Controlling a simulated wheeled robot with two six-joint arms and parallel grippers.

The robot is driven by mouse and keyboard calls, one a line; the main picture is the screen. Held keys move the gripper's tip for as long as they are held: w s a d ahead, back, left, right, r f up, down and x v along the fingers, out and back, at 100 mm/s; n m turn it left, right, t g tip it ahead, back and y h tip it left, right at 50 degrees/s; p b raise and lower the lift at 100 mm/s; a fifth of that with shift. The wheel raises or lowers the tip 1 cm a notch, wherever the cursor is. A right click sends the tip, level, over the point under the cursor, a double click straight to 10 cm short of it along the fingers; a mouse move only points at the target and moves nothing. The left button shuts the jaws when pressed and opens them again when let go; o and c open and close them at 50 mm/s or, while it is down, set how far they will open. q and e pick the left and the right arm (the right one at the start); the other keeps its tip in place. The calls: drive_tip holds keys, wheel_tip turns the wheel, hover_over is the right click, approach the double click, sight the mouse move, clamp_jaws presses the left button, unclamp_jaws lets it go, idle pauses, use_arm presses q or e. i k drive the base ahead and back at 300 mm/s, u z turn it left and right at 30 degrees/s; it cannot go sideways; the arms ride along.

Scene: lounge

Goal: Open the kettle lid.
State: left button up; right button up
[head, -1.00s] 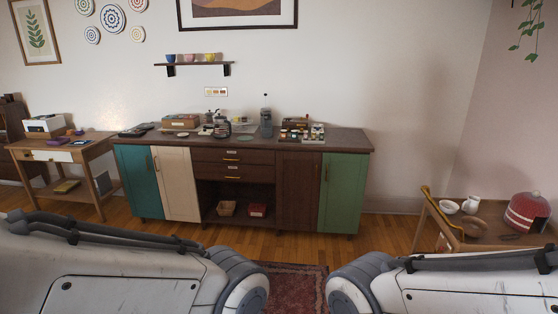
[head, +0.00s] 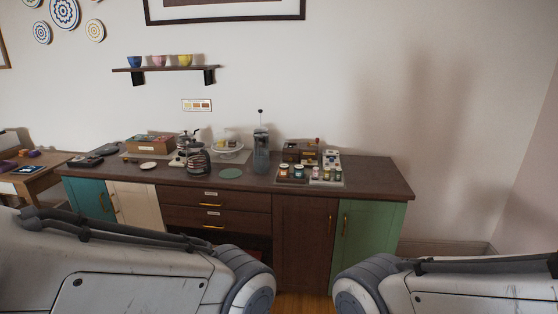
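A dark, rounded glass pot with a lighter band (head: 197,162), which looks like the kettle, stands upright on the long sideboard (head: 300,198), left of its middle. It is small in view, and I cannot tell whether its lid is open or shut. Behind it and to its left is another dark, handled appliance (head: 186,141), partly hidden. Both my arms cross the bottom of the head view, well in front of the sideboard. Neither gripper shows.
A tall French press (head: 261,152), a glass-domed stand (head: 228,148), a green round mat (head: 230,173), a wooden box (head: 150,144) and a tray of small jars (head: 309,174) share the top. A wall shelf (head: 168,68) hangs above. Bare top lies at the right.

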sight(197, 144)
drive_tip(key=i, duration=2.25)
drive_tip(key=u, duration=2.6)
drive_tip(key=i, duration=1.25)
drive_tip(key=z, duration=2.1)
